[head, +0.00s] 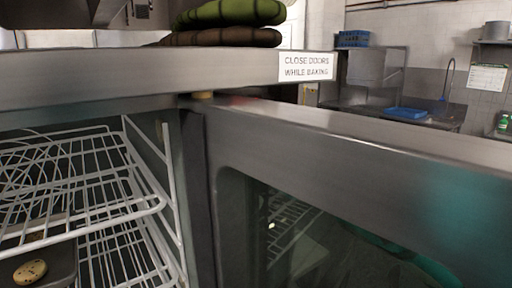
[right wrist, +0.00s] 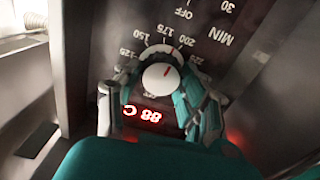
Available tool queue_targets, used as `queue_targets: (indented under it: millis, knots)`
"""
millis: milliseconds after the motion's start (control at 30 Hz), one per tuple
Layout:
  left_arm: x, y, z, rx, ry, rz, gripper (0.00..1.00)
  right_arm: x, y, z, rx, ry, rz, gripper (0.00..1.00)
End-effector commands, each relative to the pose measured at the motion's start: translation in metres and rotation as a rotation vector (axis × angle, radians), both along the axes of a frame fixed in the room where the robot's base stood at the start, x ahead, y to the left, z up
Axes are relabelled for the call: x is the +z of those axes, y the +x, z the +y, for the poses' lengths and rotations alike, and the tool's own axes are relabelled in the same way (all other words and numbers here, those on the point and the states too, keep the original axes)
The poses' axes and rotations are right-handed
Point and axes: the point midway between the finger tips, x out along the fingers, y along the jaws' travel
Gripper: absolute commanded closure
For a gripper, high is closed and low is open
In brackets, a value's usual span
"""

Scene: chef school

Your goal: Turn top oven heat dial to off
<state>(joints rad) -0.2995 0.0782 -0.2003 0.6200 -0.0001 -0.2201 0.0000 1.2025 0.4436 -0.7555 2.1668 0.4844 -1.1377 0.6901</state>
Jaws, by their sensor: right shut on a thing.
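A white round dial (right wrist: 160,77) with a red mark sits on the dark oven panel (right wrist: 215,60) in the right wrist view. Numbers 125, 150, 175, 200 and 225 are printed around it, turned over in this view. The dial does not show in the head view, nor does either gripper.
The oven door (head: 370,170) stands open across the right of the head view. Wire racks (head: 90,190) and a cookie (head: 30,271) are inside the oven. Folded green and brown cloths (head: 225,25) lie on top. A red display (right wrist: 145,114) glows below the dial in the wrist view.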

Motion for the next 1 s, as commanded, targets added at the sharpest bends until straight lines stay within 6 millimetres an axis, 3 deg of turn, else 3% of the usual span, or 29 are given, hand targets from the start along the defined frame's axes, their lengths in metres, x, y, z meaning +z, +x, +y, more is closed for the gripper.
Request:
queue_targets:
  millis: [1000]
  knots:
    - [0.012,0.0,0.002,-0.001,0.002,0.001,0.71,-0.003,-0.001,0.002,-0.001,-0.784,-0.565,0.92]
